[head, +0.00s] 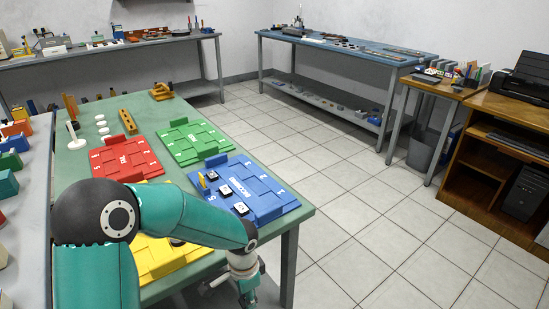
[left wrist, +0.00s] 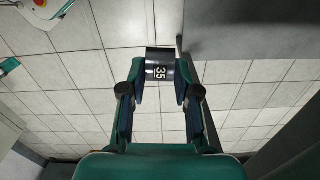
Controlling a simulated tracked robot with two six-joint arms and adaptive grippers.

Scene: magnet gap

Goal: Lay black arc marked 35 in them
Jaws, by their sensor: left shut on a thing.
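In the head view my left gripper (head: 246,292) hangs low beyond the green table's front edge, partly cut off by the frame; the arc cannot be made out there. The blue tray (head: 262,190), with white-and-black pieces on its left part, is nearest it. The yellow tray (head: 160,262) is partly hidden by my arm. My right gripper is not visible.
A red tray (head: 125,160) and a green tray (head: 196,141) lie farther back on the green table (head: 165,112). White discs (head: 101,124) and wooden pieces stand behind them. A blue-topped bench (head: 355,48) stands at the back. The tiled floor (head: 370,220) to the right is clear.

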